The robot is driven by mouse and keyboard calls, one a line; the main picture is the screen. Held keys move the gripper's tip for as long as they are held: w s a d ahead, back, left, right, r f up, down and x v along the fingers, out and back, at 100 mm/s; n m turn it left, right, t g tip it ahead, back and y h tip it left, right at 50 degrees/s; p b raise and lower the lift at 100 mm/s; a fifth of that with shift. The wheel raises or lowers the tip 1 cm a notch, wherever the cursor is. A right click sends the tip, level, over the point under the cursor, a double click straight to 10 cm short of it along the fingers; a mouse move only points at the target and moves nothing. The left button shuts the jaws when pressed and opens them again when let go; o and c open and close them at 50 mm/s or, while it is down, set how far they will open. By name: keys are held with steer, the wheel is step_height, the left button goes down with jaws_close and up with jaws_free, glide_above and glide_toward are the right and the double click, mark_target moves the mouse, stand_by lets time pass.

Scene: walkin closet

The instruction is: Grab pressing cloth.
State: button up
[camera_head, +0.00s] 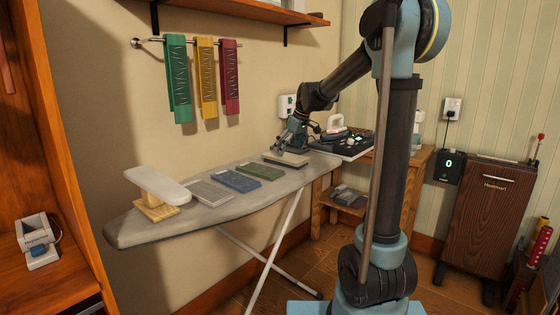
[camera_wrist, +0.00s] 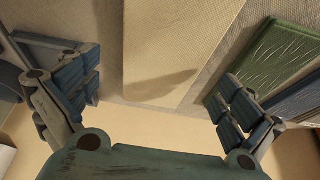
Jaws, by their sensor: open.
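A flat beige folded cloth (camera_head: 286,160), which looks like the pressing cloth, lies near the far end of the ironing board. My gripper (camera_head: 290,143) is over the board, close to this cloth. In the wrist view the beige cloth (camera_wrist: 175,40) extends between the two spread fingers of my gripper (camera_wrist: 160,82). The fingers stand to its left and right, with space on both sides, and a shadow falls on the cloth. The gripper is open and holds nothing. I cannot tell its exact height above the cloth.
A green folded cloth (camera_head: 260,171), a blue one (camera_head: 234,180) and a grey one (camera_head: 208,193) lie in a row on the ironing board (camera_head: 130,229). A small sleeve board (camera_head: 157,185) stands at the near end. An iron (camera_head: 336,124) stands beyond the far end.

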steer(key=shift+x, duration=1.1)
steer(key=c, duration=1.2)
